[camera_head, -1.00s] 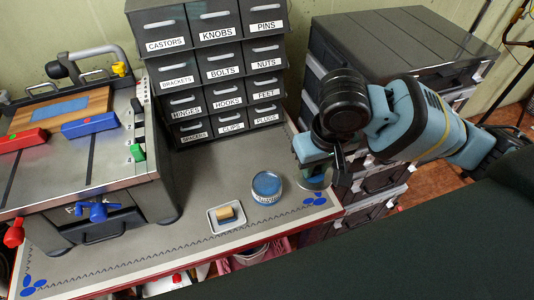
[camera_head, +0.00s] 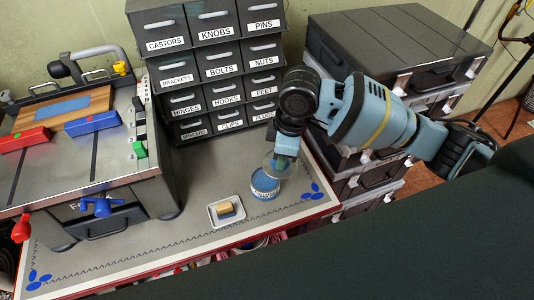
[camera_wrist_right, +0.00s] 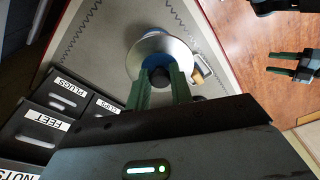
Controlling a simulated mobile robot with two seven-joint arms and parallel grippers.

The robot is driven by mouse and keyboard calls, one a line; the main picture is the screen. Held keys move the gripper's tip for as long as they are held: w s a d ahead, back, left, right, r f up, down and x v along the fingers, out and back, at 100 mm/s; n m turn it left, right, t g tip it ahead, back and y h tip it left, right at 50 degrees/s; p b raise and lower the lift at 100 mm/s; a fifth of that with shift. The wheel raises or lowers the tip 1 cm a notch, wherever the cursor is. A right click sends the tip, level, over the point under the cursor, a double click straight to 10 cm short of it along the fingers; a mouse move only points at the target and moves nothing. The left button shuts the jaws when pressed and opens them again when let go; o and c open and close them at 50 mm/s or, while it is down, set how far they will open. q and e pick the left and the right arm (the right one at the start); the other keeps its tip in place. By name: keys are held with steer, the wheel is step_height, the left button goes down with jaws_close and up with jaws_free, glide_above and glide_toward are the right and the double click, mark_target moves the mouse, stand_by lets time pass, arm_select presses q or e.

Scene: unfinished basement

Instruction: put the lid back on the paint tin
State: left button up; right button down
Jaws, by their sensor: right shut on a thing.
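The paint tin (camera_head: 264,186) is a short round tin with blue inside, standing on the bench near its front right part. My right gripper (camera_head: 284,160) points down just behind and right of the tin. In the right wrist view the gripper (camera_wrist_right: 161,82) is shut on the dark knob of the lid (camera_wrist_right: 178,48), a silver disc. The lid also shows in the head view (camera_head: 271,164), above the tin's far right side and overlapping it in the picture. Blue shows past the lid's edge.
A small white tray (camera_head: 226,211) with a tan block stands left of the tin. The labelled drawer cabinet (camera_head: 217,75) stands behind, close to my right wrist. A grey workstation (camera_head: 90,150) fills the left. Dark cases (camera_head: 400,45) are stacked at right.

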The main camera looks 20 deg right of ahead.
mark_target(266, 157)
steer(key=n, duration=0.1)
steer(key=w+a+f+n, duration=0.1)
steer(key=n, duration=0.1)
steer(key=w+a+n, duration=0.1)
steer(key=n, duration=0.1)
steer(key=shift+f+g, duration=0.15)
steer(key=shift+g, duration=0.15)
steer(key=n, duration=0.1)
steer(key=w+a+f+n, duration=0.1)
steer(key=n, duration=0.1)
steer(key=shift+p, duration=0.3)
arm_select(q)
steer(key=shift+w+a+r, duration=0.25)
steer(key=shift+w+r, duration=0.05)
steer(key=shift+r, duration=0.05)
steer(key=shift+s+f, duration=0.1)
arm_select(e)
steer(key=shift+f, duration=0.2)
